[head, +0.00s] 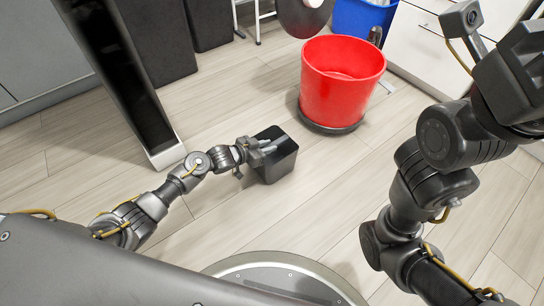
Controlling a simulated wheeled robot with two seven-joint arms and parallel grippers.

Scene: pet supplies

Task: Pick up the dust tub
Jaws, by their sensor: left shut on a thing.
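The dust tub appears to be the small black square tub (277,165) on the wood floor, near the middle of the head view. Its top is open and its inside is dark. My left gripper (264,148) is shut on its left upper rim. Whether the tub's base touches the floor cannot be told. My right arm comes up along the right side of the view, and its fingers are not visible at the upper right edge.
A red bucket (342,90) stands on a dark round base behind and right of the tub. A blue bin (362,18) and white drawers (425,45) are at the back. A dark upright post (125,75) stands left. Floor around the tub is clear.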

